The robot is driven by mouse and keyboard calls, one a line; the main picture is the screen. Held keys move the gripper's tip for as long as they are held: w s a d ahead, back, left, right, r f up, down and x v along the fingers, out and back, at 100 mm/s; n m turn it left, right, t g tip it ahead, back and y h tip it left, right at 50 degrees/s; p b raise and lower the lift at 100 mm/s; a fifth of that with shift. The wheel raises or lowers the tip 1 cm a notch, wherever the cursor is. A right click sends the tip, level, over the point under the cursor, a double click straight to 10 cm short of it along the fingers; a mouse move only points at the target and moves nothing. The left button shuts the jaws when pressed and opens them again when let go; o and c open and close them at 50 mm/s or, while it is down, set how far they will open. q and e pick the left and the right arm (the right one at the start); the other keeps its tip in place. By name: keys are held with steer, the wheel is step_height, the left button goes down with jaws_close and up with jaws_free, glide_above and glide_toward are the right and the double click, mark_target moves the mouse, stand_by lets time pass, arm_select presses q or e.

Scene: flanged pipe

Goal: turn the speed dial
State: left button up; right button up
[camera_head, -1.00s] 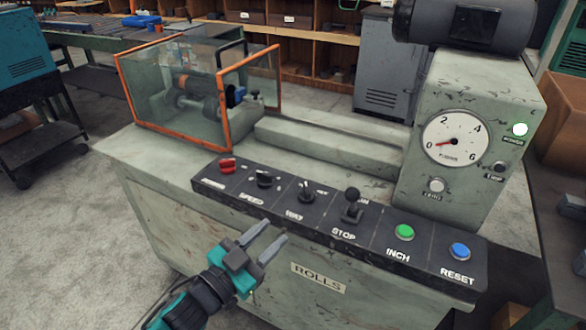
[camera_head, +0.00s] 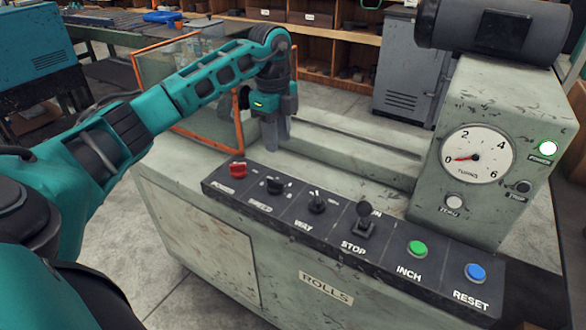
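The speed dial (camera_head: 274,186) is a small black knob above the SPEED label on the dark sloping control panel (camera_head: 335,222), between the red power control and the WAY switch. My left arm reaches in from the left. My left gripper (camera_head: 277,146) points down above and behind the speed dial in the picture, apart from it. Its fingers overlap in this view, so I cannot tell whether they are open or shut. No object shows between them. My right gripper is not in view.
The panel also has a red power control (camera_head: 238,170), WAY switch (camera_head: 317,202), black STOP lever (camera_head: 363,220), green INCH button (camera_head: 417,248) and blue RESET button (camera_head: 475,272). An orange-framed guard (camera_head: 238,122) stands behind my gripper. The gauge (camera_head: 478,155) reads near zero.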

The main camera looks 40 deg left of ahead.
mark_target(275, 179)
arm_select(q)
steer(key=f, duration=0.8)
steer(key=a+f, duration=0.1)
steer(key=f, duration=0.3)
steer(key=shift+s+a+b, duration=0.1)
steer(key=shift+s+b, duration=0.1)
steer(key=shift+b, duration=0.1)
steer(key=shift+r, duration=0.1)
jaws_close()
